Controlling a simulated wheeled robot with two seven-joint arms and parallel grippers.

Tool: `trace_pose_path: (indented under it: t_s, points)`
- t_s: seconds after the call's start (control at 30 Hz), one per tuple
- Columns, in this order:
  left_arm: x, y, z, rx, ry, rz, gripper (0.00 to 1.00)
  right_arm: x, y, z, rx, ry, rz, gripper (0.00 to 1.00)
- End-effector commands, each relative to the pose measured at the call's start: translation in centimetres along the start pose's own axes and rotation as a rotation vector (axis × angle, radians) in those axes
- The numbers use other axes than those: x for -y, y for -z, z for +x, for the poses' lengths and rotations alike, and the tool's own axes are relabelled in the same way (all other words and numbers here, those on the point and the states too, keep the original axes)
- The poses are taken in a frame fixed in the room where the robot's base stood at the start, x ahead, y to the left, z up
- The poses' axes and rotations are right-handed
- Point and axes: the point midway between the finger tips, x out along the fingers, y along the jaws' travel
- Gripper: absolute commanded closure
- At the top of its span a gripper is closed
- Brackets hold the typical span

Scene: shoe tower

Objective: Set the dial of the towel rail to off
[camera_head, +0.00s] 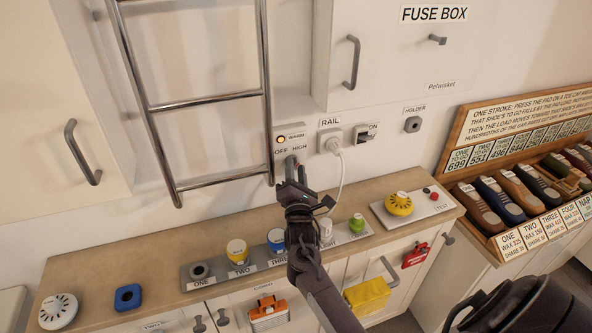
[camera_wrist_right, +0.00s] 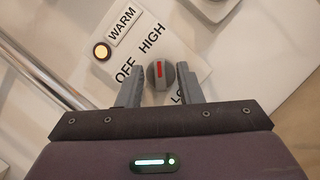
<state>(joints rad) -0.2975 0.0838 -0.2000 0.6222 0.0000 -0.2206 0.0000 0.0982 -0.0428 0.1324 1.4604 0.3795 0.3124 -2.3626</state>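The towel rail dial (camera_wrist_right: 160,77) is a round grey knob with a red mark, on a white plate labelled OFF, HIGH and a partly hidden word starting LO. In the right wrist view the red mark points up, roughly toward the HIGH side. My right gripper (camera_wrist_right: 160,82) is open, with one finger on each side of the dial and small gaps that look clear. In the head view my right gripper (camera_head: 296,170) is in front of the plate (camera_head: 283,140) and hides most of the dial. The rail (camera_head: 207,103) is a chrome ladder to its left. My left gripper is not in view.
A lit WARM lamp (camera_wrist_right: 101,51) sits by the dial. A plug and cord (camera_head: 334,145) and a switch (camera_head: 365,132) are just right. A shoe rack (camera_head: 520,190) stands right.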

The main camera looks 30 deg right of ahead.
Motion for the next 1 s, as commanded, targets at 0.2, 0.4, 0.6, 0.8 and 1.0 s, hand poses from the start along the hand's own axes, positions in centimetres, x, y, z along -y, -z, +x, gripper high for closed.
trace_pose_path:
  t_s: [0.2,0.4,0.6,0.8,1.0]
  points:
    - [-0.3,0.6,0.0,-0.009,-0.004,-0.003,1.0,0.1,0.0,0.0,0.0,0.0,0.0,0.75]
    - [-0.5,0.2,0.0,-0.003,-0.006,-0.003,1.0,0.1,0.0,-0.1,0.0,0.001,-0.001,1.0]
    - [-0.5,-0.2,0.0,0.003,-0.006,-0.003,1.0,0.1,0.0,-0.1,0.0,0.002,0.002,1.0]
    - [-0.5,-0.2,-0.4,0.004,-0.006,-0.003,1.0,0.0,-0.1,0.0,0.0,0.019,0.038,1.0]
    - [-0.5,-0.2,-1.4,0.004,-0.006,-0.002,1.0,-0.1,-0.2,0.0,0.0,0.062,0.141,1.0]
